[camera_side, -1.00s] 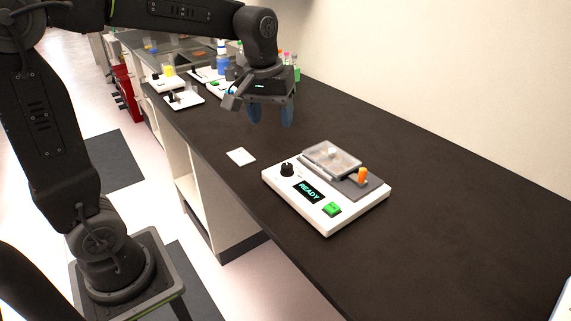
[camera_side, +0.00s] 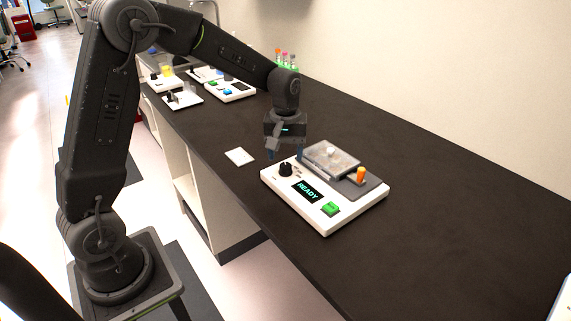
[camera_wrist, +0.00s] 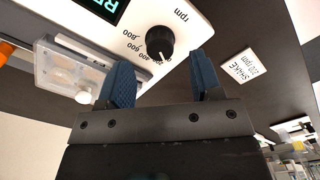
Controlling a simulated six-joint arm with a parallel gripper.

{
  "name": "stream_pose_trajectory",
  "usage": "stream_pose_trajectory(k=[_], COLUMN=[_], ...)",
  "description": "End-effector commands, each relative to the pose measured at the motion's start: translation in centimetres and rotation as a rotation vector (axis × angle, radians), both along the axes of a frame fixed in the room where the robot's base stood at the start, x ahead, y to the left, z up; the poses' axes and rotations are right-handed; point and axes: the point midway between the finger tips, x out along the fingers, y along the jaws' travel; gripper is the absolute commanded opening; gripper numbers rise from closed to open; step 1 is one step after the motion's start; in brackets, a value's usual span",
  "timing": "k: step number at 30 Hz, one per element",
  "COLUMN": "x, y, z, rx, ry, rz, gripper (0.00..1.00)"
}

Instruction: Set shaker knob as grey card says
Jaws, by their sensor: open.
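The white shaker (camera_side: 318,226) sits on the dark bench. Its black knob (camera_side: 285,169) is at its left corner; in the wrist view the knob (camera_wrist: 160,41) has a white pointer line aimed down the picture, near the lower printed rpm numbers. The exact setting cannot be read. The pale card (camera_side: 239,156) lies left of the shaker; in the wrist view the card (camera_wrist: 246,66) shows upside-down "SHAKE" and an rpm figure too small to read surely. My gripper (camera_side: 285,154) is open and empty above the knob area; its two blue fingers (camera_wrist: 161,62) stand apart, not touching the knob.
The shaker carries a lit READY display (camera_side: 308,191), a green button (camera_side: 331,209), an orange lever (camera_side: 361,174) and a clear-lidded tray (camera_side: 331,158). Other white devices (camera_side: 232,90) stand at the far bench end. The bench right of the shaker is clear.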

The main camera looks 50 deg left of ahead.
Motion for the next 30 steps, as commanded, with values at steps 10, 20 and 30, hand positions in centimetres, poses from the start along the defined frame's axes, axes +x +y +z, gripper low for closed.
stream_pose_trajectory(k=[10, 20, 30], x=[0.0, 0.0, 0.0], y=[0.0, 0.0, 0.0], z=[-3.8, -3.9, -3.9], rx=[0.0, 0.0, 0.0], ry=[0.0, -0.001, -0.001], rz=[0.0, -0.001, -0.001], gripper=[0.59, 0.56, 0.23])
